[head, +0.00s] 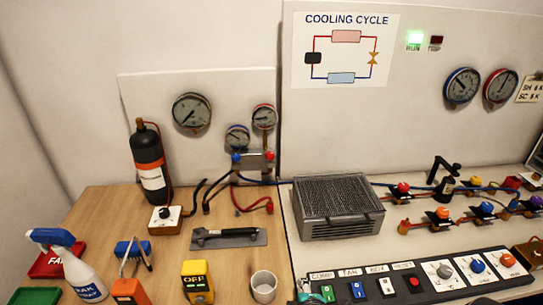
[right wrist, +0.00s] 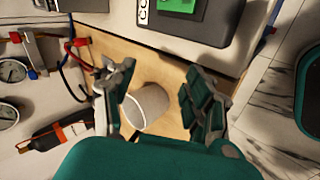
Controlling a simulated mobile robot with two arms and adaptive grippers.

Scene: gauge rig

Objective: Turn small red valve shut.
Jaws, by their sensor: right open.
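Small red knobs show in several places in the head view, and I cannot tell for sure which one is the task's valve. One red knob (head: 270,156) sits on the gauge manifold (head: 254,162), beside a blue knob (head: 236,158). It also shows at the left of the right wrist view (right wrist: 32,74). Another red knob (head: 403,187) is on the pipework behind the control panel. My right gripper (right wrist: 159,70) is open, with its fingers apart above the wooden bench and a white cup beyond them. It is apart from the manifold. My left gripper is not in view.
The white cup (head: 264,286) stands near the bench front. A grey finned unit (head: 338,206) stands right of the manifold hoses. A black bottle (head: 148,163), a spray bottle (head: 75,268) and a yellow meter (head: 197,282) are on the left. The switch panel (head: 430,280) is at the front right.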

